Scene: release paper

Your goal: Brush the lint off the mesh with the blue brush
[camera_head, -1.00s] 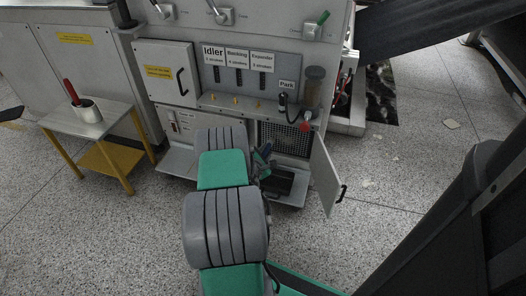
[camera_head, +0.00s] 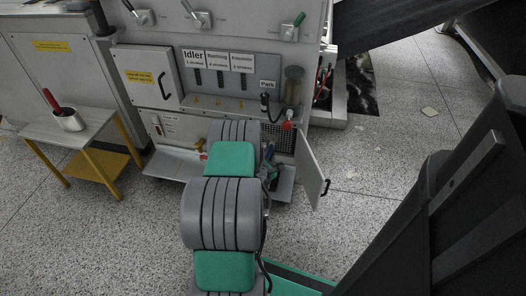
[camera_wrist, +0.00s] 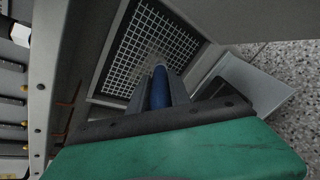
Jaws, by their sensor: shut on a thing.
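The mesh (camera_wrist: 150,42) is a pale grid in a dark frame, straight ahead in the wrist view. In the head view a part of the mesh (camera_head: 279,136) shows in the open lower bay of the machine, with my arm in front of the rest. My gripper (camera_wrist: 160,90) is shut on the blue brush, whose blue handle (camera_wrist: 160,86) sits between the fingers and points toward the mesh. The brush's far end is hidden or too small to make out, so I cannot tell whether it touches the mesh. I cannot make out lint clearly.
The bay's door (camera_head: 312,172) stands open on the right. A closed cabinet door (camera_head: 148,78) and a lever panel (camera_head: 222,80) are above the bay. A small table (camera_head: 100,127) with a cup (camera_head: 69,119) stands at the left. The speckled floor on the right is mostly clear.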

